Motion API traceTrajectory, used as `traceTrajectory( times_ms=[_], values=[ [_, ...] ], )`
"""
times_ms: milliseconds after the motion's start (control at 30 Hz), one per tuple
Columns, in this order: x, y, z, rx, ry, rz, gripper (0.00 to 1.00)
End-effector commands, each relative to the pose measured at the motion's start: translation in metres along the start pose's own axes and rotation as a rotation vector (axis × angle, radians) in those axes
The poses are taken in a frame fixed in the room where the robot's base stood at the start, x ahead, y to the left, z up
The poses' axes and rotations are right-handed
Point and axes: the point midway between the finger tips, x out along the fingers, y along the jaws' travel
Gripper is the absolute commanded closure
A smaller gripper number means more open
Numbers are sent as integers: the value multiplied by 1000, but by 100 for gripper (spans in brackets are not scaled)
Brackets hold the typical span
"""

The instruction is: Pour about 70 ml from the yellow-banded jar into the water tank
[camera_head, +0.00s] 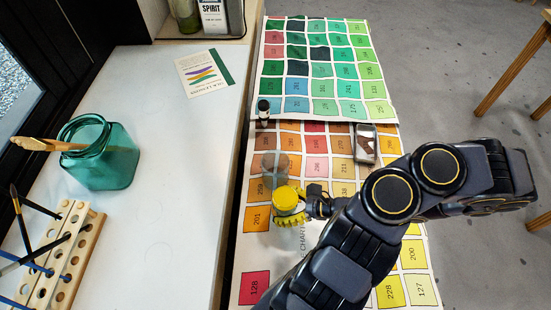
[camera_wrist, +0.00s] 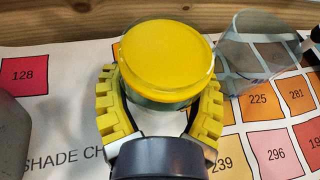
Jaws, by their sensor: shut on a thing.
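The jar with yellow (camera_head: 289,199) stands between the fingers of my gripper (camera_head: 292,208) above the shade chart. In the wrist view its round yellow top (camera_wrist: 165,55) faces up, with clear glass around the rim. The yellow ribbed fingers of my gripper (camera_wrist: 160,105) close around its sides. The jar looks upright. I cannot tell whether the yellow top is a lid or the contents.
A clear glass (camera_head: 275,165) stands just beyond the jar, close beside it in the wrist view (camera_wrist: 258,50). A small dark-capped bottle (camera_head: 263,110) and a phone-like object (camera_head: 365,144) lie farther back. A wooden brush rack (camera_head: 60,265) stands at front left. The white table's middle (camera_head: 170,170) is clear.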

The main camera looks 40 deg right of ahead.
Motion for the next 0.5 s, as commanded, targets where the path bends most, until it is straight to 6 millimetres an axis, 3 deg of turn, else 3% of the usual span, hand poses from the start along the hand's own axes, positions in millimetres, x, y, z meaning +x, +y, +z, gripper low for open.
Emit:
traceTrajectory(
  times_ms=[200, 500],
  values=[
    [17, 16, 9, 4, -8, -3, 69],
    [21, 18, 10, 4, -3, -6, 69]
  ],
)
